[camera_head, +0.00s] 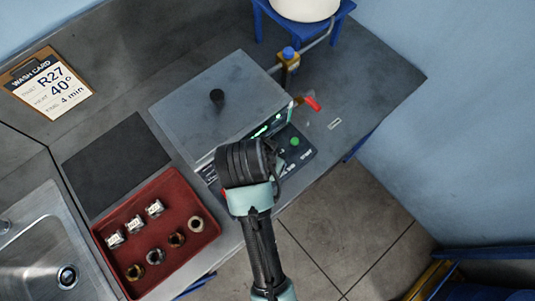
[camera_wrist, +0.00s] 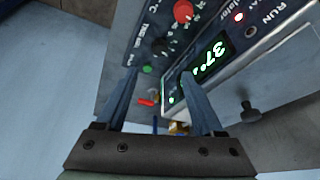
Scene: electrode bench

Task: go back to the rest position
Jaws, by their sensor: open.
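My gripper (camera_wrist: 158,76) is open in the wrist view, with nothing between its two fingers. It points toward the control panel (camera_wrist: 172,45) of a grey lidded bath. In the head view my arm reaches up from the bottom and its dark wrist is over the front edge of the bath (camera_head: 215,85), hiding part of the panel. The fingers themselves cannot be made out there. The panel has a red knob (camera_wrist: 183,11), a green button (camera_wrist: 147,69) and a lit green display (camera_wrist: 211,58) that seems to read about 37. The bath's lid is shut.
A red tray (camera_head: 185,245) with several small metal fittings lies left of my arm, near a sink (camera_head: 45,250) and dark mat (camera_head: 115,165). A wash card (camera_head: 50,82) lies behind. A red-handled tap (camera_head: 312,103) is right of the bath.

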